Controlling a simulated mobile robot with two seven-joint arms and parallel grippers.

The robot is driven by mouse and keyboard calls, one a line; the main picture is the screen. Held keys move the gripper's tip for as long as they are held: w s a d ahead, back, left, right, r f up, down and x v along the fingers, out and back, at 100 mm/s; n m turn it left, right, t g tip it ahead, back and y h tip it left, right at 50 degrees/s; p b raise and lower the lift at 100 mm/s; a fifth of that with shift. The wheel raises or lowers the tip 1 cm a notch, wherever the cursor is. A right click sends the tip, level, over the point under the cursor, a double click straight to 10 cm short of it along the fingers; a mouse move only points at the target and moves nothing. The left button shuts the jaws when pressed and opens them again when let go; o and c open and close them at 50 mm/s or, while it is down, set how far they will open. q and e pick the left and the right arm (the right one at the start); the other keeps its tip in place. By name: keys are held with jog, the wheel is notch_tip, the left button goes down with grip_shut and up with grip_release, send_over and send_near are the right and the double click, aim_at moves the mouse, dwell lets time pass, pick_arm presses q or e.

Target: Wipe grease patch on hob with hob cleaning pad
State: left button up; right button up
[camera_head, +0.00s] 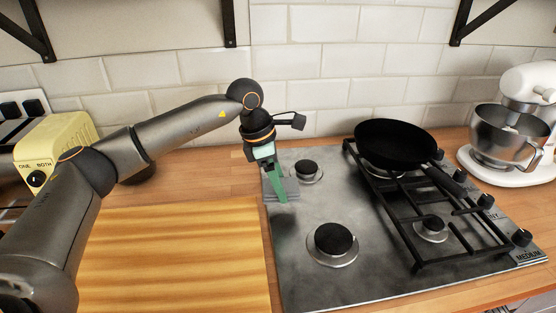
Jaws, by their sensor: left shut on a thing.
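The steel hob (300,272) is set in the wooden worktop, with black burners on its left half. My left gripper (276,184) points down at the hob's left edge, left of the back-left burner (306,168). It is shut on the hob cleaning pad (290,196), a small grey piece low at the fingertips. The gripper partly hides the pad, and I cannot tell whether the pad touches the steel. A faint dark smear (286,222) shows on the hob just in front of the pad; I cannot tell if it is the grease patch. My right gripper is out of view.
A black frying pan (394,143) sits on the pan grate (412,222) over the hob's right half. A stand mixer (510,135) stands at the right. A wooden board (180,255) lies left of the hob, and a yellow toaster (60,145) is farther left. Tiled wall behind.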

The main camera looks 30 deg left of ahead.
pick_arm(q)
notch_tip(320, 180, up, 3)
jog(key=shift+f+p, duration=0.1)
jog(key=shift+p, duration=0.7)
jog(key=shift+r+p, duration=0.4)
jog(key=shift+r, duration=0.25)
